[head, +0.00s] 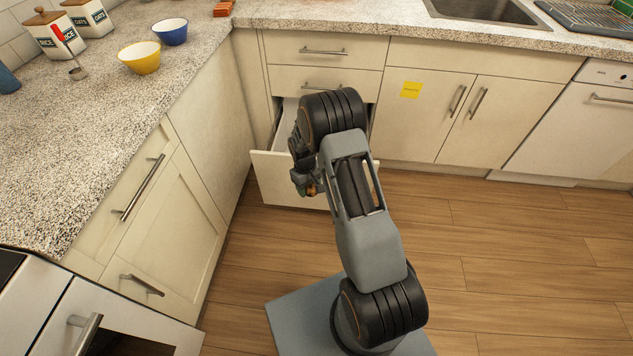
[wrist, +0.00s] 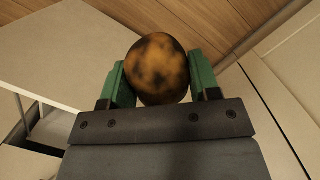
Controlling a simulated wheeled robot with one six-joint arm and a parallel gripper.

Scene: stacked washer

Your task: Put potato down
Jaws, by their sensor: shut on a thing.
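The potato (wrist: 158,70) is brown and yellow with dark patches. In the wrist view it sits between the two green fingers of my gripper (wrist: 160,80), which is shut on it. In the head view my gripper (head: 308,188) is small and partly hidden by my arm, at the open drawer's left part. Only a small bit of the potato (head: 312,190) seems to show there. Whether the potato is above the drawer or in front of it is hard to tell.
The open drawer (head: 270,178) juts out from the corner cabinets, its inside mostly hidden by my arm. A yellow bowl (head: 140,62), a blue bowl (head: 171,36) and canisters (head: 52,38) stand on the left counter (head: 85,130). The wooden floor (head: 490,240) at right is clear.

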